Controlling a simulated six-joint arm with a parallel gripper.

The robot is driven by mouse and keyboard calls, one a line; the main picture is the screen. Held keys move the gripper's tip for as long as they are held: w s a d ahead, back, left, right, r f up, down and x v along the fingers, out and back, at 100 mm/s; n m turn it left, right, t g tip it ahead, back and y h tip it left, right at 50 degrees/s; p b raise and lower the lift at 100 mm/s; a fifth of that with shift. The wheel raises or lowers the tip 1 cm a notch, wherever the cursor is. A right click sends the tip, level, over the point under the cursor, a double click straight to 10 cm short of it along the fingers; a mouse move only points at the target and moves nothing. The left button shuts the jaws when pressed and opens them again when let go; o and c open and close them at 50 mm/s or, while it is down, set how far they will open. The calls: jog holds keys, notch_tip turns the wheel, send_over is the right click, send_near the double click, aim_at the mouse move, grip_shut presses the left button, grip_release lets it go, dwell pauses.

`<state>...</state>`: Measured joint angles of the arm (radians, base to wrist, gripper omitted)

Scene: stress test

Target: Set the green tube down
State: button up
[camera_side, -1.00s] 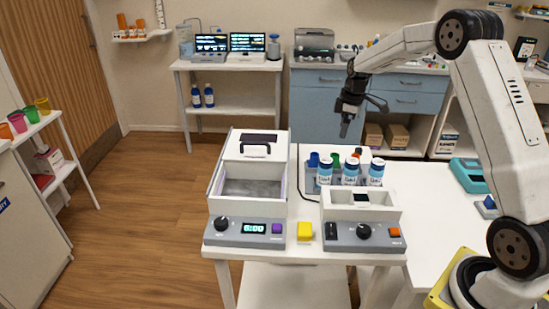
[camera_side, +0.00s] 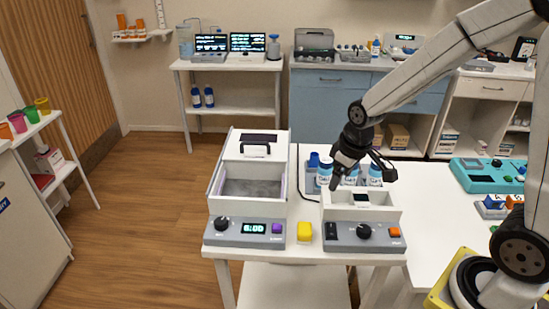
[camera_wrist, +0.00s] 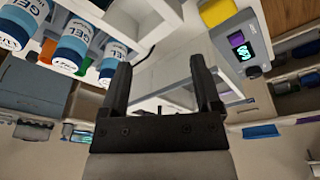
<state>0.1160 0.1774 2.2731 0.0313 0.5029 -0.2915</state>
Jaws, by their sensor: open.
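My gripper (camera_side: 362,180) is open over the blue-and-white labelled bottles, just behind the right-hand device. In the wrist view my gripper (camera_wrist: 160,72) has its two dark fingers apart with nothing between them. A small green piece (camera_wrist: 86,64), apparently part of the green tube, shows between the bottles left of the fingers. In the side view the green tube is hidden behind my gripper and the bottles. A blue-capped tube (camera_side: 313,159) stands at the left of that group. An orange piece (camera_wrist: 48,50) shows between bottles in the wrist view.
The bottles (camera_side: 324,174) stand close together beneath my gripper. The right device (camera_side: 346,236) and the open-topped bath (camera_side: 252,208) stand at the table front, with a yellow block (camera_side: 304,231) between them. A teal device (camera_side: 482,174) lies right. White table between is clear.

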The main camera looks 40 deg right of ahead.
jog(key=s+a+f+m, duration=0.1)
jog(key=s+a, duration=0.3)
jog(key=s, duration=0.3)
jog(key=shift+s+f+m, duration=0.2)
jog(key=shift+s+m, duration=0.05)
jog(key=shift+m, duration=0.15)
